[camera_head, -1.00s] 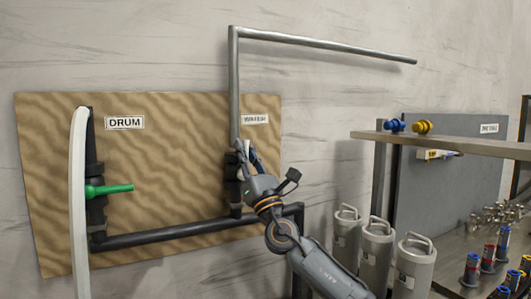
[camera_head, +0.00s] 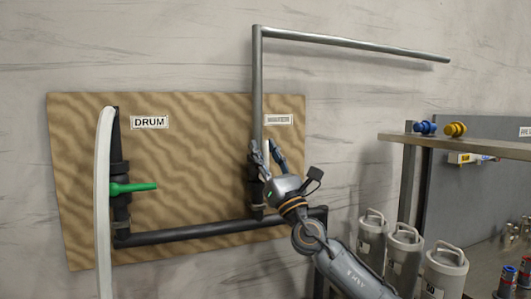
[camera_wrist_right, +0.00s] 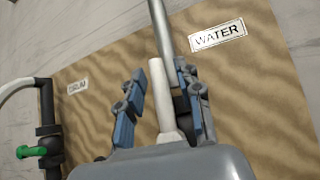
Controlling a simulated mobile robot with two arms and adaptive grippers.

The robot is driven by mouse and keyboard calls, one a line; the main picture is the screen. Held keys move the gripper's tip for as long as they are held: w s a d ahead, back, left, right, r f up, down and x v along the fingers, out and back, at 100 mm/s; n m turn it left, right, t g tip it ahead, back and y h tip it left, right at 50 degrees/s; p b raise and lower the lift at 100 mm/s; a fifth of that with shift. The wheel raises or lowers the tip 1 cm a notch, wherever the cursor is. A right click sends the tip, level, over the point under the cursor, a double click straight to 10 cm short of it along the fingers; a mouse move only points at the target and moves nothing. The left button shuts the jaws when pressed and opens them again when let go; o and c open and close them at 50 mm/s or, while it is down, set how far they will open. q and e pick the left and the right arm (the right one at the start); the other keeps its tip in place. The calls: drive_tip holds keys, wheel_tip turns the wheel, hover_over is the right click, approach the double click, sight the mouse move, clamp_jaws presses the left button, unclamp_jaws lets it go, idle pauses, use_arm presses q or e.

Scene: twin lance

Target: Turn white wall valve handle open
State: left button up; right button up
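The white valve handle (camera_wrist_right: 166,100) shows in the right wrist view, pointing along the grey pipe below the WATER label (camera_wrist_right: 218,36). My right gripper (camera_wrist_right: 162,100) is open, with one blue finger on each side of the handle. The right finger is close to it; a gap shows on the left, and I cannot tell if either touches. In the head view, my right gripper (camera_head: 267,150) is at the water valve (camera_head: 255,190) and largely hides the handle. My left gripper is not in view.
The drum valve with a green handle (camera_head: 133,187) and a white hose (camera_head: 103,200) are on the board's left. A black pipe (camera_head: 190,233) runs low across the board. A shelf (camera_head: 460,145) and grey canisters (camera_head: 405,245) stand on the right.

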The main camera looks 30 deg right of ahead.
drive_tip(key=shift+s+f, duration=0.3)
drive_tip(key=shift+f, duration=0.15)
drive_tip(key=v, duration=1.1)
